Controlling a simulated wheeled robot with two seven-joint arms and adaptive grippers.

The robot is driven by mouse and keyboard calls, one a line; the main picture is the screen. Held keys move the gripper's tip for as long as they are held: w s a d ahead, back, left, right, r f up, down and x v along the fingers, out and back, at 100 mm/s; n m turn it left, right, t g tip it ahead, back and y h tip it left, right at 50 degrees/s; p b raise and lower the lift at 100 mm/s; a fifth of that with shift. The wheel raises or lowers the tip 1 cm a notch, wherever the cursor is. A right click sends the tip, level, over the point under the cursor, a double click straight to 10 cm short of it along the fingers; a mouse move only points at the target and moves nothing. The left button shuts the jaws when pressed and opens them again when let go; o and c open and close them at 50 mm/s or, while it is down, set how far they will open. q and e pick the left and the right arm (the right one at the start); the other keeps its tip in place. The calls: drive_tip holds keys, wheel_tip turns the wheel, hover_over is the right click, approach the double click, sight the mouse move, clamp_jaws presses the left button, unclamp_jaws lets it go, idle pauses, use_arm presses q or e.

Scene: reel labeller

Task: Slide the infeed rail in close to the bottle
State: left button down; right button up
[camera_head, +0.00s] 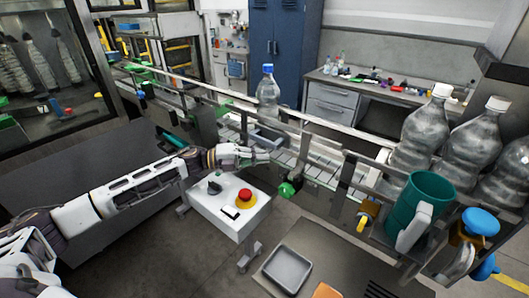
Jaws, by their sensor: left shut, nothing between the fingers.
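A clear bottle with a blue cap (267,92) stands upright on the conveyor (318,172), left of the picture's middle. A long pale guide rail (335,151) runs along the conveyor and passes beside the bottle. I cannot tell for sure which rail section is the infeed rail, or how wide the gap to the bottle is. My left gripper (258,156) is shut and empty at the conveyor's near side, just below the bottle in the picture. I cannot tell whether it touches the rail hardware there. My right gripper is not in view.
A white control box (229,207) with a red button (245,195) stands under my left gripper. Large clear bottles (422,135) and a teal cylinder (421,201) are at the right. A grey tray (287,270) lies low in front. Green knobs (288,189) stick out along the conveyor.

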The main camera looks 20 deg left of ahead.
use_arm(q)
drive_tip(key=shift+w+d, duration=0.2)
drive_tip(key=shift+w, duration=0.3)
drive_tip(key=shift+w+d, duration=0.15)
drive_tip(key=shift+w, duration=0.3)
drive_tip(key=shift+w+r, duration=0.1)
drive_tip(key=shift+w, duration=0.35)
